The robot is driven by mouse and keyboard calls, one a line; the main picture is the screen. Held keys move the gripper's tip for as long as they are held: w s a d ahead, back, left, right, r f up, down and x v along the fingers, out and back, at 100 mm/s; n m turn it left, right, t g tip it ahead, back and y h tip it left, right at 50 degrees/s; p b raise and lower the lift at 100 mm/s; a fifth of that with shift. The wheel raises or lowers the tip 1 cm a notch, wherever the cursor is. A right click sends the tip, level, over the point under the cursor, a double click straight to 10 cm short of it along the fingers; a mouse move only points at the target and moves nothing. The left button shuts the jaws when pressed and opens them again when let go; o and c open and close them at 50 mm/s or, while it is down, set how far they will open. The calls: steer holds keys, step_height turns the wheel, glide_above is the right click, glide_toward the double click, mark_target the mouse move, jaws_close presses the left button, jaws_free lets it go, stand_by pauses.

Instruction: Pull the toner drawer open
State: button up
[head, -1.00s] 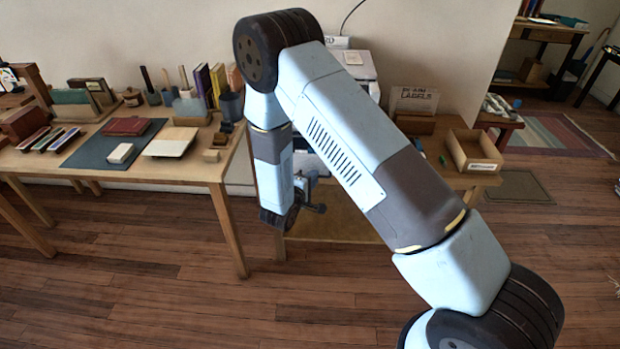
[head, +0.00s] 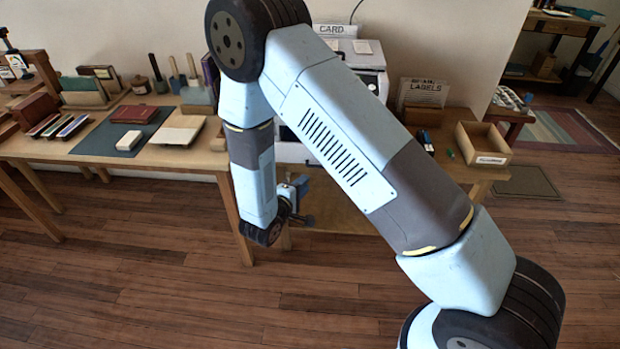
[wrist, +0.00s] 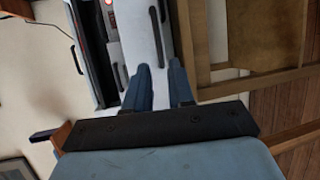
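The grey-white card machine (head: 362,57) stands behind my arm, which hides much of its front in the head view. In the wrist view the machine's pale front panel (wrist: 141,20) has dark bar handles, one upper right (wrist: 157,36) and one lower left (wrist: 118,76). I cannot tell which belongs to the toner drawer; no drawer is clearly pulled out. My gripper (wrist: 160,82) shows two blue fingers, apart, with nothing seen between them. They point toward the panel, below the upper right handle in the picture; contact cannot be told. In the head view my gripper (head: 300,200) is partly hidden.
A wooden table (head: 190,158) with books, a blue mat and tools stands at left. Right of the machine are a labels box (head: 422,93) and an open wooden tray (head: 484,146). Wooden frame bars (wrist: 255,84) lie right of my gripper. Floor in front is clear.

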steer(key=shift+v, duration=1.35)
steer(key=shift+r, duration=0.1)
steer(key=s+d+r+m+g+h, duration=0.3)
steer(key=d+r+m+g, duration=0.7)
steer(key=d+r, duration=1.3)
steer(key=s+d+r+m+y, duration=0.1)
steer(key=s+d+r+y, duration=0.1)
steer(key=s+r, duration=0.3)
steer(key=s+d+r+m+y, duration=0.1)
steer(key=s+d+r+y, duration=0.2)
steer(key=s+r, duration=0.3)
steer(key=s+d+r+m+t+y, duration=0.1)
steer(key=s+d+r+m+y, duration=0.1)
steer(key=s+d+r+y, duration=0.1)
steer(key=shift+s+r+y, duration=0.8)
steer(key=shift+s+r, duration=0.35)
steer(key=shift+s, duration=0.15)
